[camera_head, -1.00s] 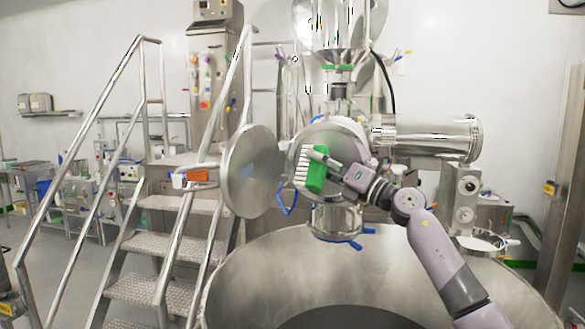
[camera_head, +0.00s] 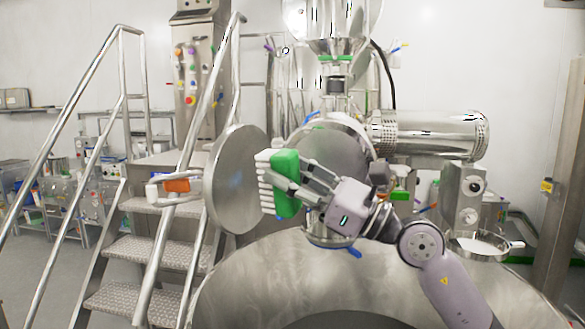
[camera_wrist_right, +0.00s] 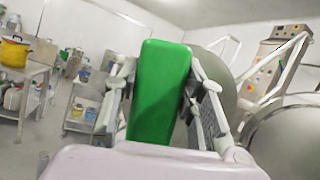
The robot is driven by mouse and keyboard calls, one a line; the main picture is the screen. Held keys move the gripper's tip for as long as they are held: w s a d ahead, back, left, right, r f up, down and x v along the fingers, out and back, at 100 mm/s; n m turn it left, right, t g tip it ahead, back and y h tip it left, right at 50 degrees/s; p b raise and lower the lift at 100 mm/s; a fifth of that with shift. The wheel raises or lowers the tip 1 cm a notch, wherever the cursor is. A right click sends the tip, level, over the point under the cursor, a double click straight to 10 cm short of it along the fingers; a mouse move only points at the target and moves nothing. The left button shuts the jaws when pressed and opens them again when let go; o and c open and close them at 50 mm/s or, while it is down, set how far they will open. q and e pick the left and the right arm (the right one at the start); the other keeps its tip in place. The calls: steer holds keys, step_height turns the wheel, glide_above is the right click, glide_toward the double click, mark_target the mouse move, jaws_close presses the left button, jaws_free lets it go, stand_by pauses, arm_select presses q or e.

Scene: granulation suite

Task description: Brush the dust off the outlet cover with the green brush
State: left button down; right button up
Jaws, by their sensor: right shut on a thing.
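The green brush (camera_head: 287,185) with white bristles is held in my right gripper (camera_head: 292,183), which is shut on its green back. The bristles point left, toward the round metal outlet cover (camera_head: 233,180), which stands swung open left of the outlet. No dust can be made out on the cover at this size. In the right wrist view the green brush (camera_wrist_right: 160,92) sits between the two fingers, and part of a round metal disc shows behind it. My left gripper is not in view.
A large metal bowl (camera_head: 235,290) lies below the arm. Metal stairs with handrails (camera_head: 150,250) stand at left, near the cover. An orange-and-white clamp (camera_head: 177,185) is at the cover's left. A horizontal metal cylinder (camera_head: 435,135) is at right, behind my arm.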

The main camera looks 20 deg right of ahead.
mark_target(260, 170)
steer(key=shift+w+a+r+p, duration=0.2)
steer(key=shift+w+a+p, duration=0.1)
steer(key=shift+a+p, duration=0.05)
steer(key=w+a, duration=0.1)
steer(key=w+a+p, duration=0.1)
steer(key=shift+w+a, duration=0.2)
steer(key=shift+w, duration=0.1)
steer(key=shift+w+a+f+p, duration=0.1)
steer(key=shift+w+a+p, duration=0.1)
steer(key=shift+w+p, duration=0.1)
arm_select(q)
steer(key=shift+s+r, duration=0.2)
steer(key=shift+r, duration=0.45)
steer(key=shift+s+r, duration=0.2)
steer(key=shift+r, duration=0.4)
arm_select(e)
steer(key=shift+w+a, duration=0.2)
steer(key=shift+a, duration=0.05)
arm_select(q)
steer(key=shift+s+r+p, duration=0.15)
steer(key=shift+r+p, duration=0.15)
steer(key=shift+p, duration=0.05)
arm_select(e)
steer(key=shift+w+a, duration=0.65)
steer(key=shift+w, duration=0.2)
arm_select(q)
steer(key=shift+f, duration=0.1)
